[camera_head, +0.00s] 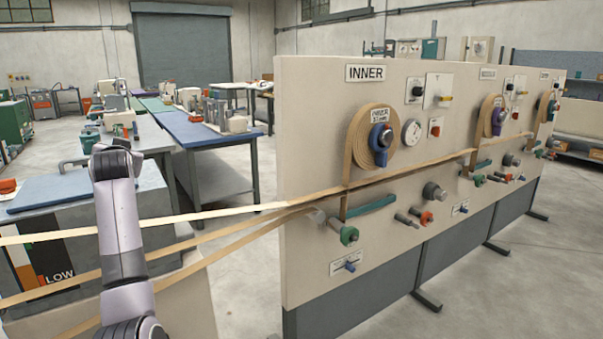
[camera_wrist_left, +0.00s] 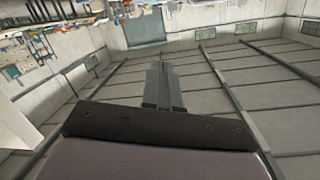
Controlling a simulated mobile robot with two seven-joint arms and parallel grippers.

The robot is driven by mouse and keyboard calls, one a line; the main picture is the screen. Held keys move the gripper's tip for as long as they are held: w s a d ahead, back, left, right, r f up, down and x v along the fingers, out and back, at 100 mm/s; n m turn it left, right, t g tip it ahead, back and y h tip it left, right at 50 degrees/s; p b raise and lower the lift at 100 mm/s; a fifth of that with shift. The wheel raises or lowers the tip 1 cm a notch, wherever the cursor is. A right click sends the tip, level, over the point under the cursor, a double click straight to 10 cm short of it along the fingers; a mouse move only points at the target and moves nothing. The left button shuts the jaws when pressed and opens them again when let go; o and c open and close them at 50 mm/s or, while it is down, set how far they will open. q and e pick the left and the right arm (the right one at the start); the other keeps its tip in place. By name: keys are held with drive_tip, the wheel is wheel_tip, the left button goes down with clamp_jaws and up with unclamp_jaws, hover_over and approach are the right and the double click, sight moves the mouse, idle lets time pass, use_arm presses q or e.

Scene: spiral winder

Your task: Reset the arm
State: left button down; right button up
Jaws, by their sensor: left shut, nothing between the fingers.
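My left arm stands raised at the left of the head view, in front of the tan strips. Its gripper cannot be made out there. In the left wrist view my left gripper (camera_wrist_left: 158,66) has its two dark fingers together, with nothing between them. That view is upside down, with ceiling beams behind the fingers. No object is near the fingertips. My right gripper is in neither view.
A beige winder panel (camera_head: 312,130) marked INNER fills the right, with a tan coil (camera_head: 359,147), knobs and rollers. Tan strips (camera_head: 240,212) run left from it past my arm. A blue table (camera_head: 200,134) stands behind; open floor lies between.

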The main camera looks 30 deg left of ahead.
use_arm(q)
drive_tip(key=w+d+f+m+t+h, duration=0.2)
drive_tip(key=d+f+m+h, duration=0.2)
drive_tip(key=d+f, duration=0.85)
drive_tip(key=w+d+f+m+t+h, duration=0.25)
drive_tip(key=d+f+m, duration=0.25)
drive_tip(key=d+f, duration=0.75)
drive_tip(key=s+d+f+g+h, duration=0.1)
drive_tip(key=s+d+f+h, duration=0.4)
drive_tip(key=s+d+f, duration=0.5)
drive_tip(key=s+d+f+g+h, duration=0.1)
drive_tip(key=s+d+f+h, duration=0.3)
drive_tip(key=s+d+f, duration=0.6)
drive_tip(key=s+d, duration=0.2)
drive_tip(key=d, duration=0.3)
drive_tip(key=shift+d+f+m+g+h, duration=0.25)
drive_tip(key=shift+d+m+g+h, duration=0.05)
drive_tip(key=shift+g+h, duration=0.05)
drive_tip(key=shift+a, duration=0.1)
